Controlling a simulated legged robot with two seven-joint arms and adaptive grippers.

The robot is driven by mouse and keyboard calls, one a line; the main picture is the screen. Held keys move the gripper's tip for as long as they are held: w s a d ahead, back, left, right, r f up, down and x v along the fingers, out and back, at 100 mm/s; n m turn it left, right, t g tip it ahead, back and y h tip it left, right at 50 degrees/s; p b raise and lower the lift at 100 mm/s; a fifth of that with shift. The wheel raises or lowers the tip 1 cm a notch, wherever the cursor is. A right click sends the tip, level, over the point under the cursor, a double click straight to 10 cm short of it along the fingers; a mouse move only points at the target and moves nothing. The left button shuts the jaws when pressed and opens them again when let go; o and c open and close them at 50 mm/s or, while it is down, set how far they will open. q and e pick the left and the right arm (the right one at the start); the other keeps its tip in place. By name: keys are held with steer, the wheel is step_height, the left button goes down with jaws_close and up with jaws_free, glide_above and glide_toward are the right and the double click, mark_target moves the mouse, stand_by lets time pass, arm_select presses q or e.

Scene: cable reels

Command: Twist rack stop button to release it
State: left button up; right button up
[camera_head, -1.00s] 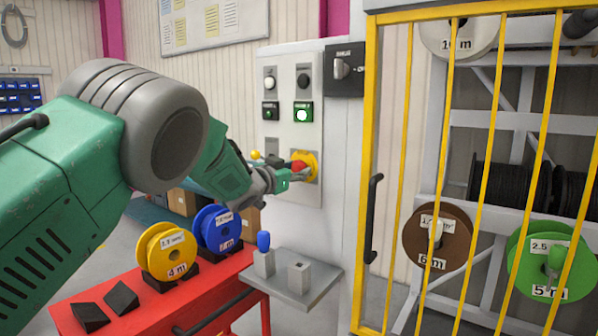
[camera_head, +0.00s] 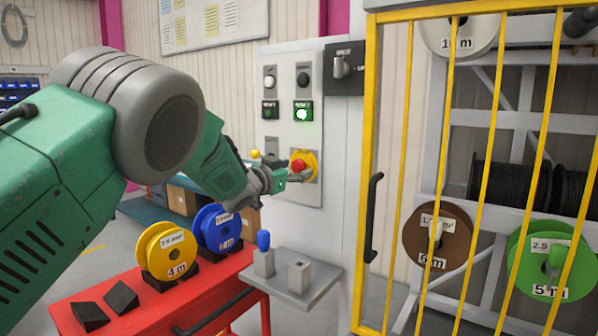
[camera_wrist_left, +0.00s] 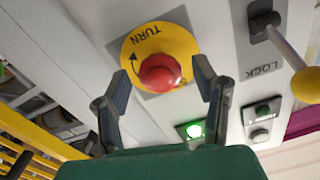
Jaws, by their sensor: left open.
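The red stop button (camera_head: 299,165) sits on a yellow round plate (camera_head: 311,166) low on the grey control panel. In the left wrist view the red button (camera_wrist_left: 160,73) shows its domed head, and the yellow plate (camera_wrist_left: 150,45) bears the word TURN and an arrow. My left gripper (camera_head: 290,176) is at the button in the head view. In the left wrist view its open fingers (camera_wrist_left: 163,88) stand on either side of the button, with gaps between them and the red head. My right gripper is not in view.
A lock lever with a yellow knob (camera_wrist_left: 306,84) is beside the button. A lit green button (camera_head: 303,112) is above it. A grey shelf (camera_head: 293,287) juts out below. A yellow barred gate (camera_head: 371,160) stands to the right.

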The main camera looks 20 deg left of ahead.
arm_select(q)
steer(key=v, duration=0.7)
steer(key=shift+b, duration=0.35)
